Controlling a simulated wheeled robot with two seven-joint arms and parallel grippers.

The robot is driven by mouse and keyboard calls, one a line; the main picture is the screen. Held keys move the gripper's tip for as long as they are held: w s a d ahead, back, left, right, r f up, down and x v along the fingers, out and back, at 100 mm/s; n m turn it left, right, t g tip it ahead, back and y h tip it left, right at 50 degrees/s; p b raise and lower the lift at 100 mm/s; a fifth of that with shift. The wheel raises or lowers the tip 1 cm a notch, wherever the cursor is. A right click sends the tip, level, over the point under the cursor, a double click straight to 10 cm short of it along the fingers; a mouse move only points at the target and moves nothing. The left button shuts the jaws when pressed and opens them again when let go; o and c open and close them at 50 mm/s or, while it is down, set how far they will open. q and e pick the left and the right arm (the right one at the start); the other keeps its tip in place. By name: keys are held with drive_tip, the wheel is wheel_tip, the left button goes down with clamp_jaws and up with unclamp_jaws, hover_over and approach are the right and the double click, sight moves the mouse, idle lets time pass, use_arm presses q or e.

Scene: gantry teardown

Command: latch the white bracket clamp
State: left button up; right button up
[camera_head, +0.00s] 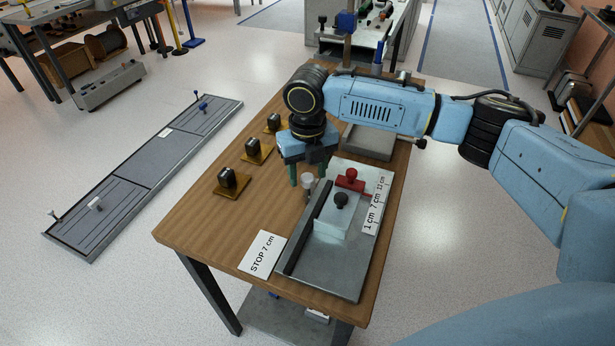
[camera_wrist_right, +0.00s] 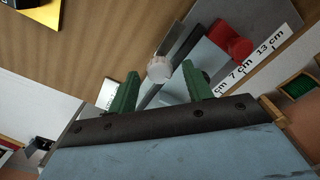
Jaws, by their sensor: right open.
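A pale round knob (camera_head: 308,182) stands at the far end of the black fence on the grey fixture plate (camera_head: 345,282). It also shows in the right wrist view (camera_wrist_right: 160,69). My right gripper (camera_head: 308,175) is open above the plate's far left corner, its green fingers on either side of the knob. I cannot tell whether they touch it. On the floor panel (camera_head: 140,170) lie a small white piece (camera_head: 95,204) and a blue piece (camera_head: 203,105). I cannot tell which white part is the bracket clamp. My left gripper is not in view.
The plate bears a red stop (camera_head: 350,180), a pale block with a black knob (camera_head: 340,200) and a scale (camera_head: 376,205). A "STOP 7 cm" card (camera_head: 262,255) lies at the left. Several black parts on yellow bases (camera_head: 231,182) line the wooden table's left side.

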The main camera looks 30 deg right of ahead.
drive_tip(key=shift+f, duration=0.45)
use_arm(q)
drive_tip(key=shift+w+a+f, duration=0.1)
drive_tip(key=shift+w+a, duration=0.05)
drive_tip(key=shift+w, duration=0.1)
use_arm(e)
drive_tip(key=shift+f, duration=0.25)
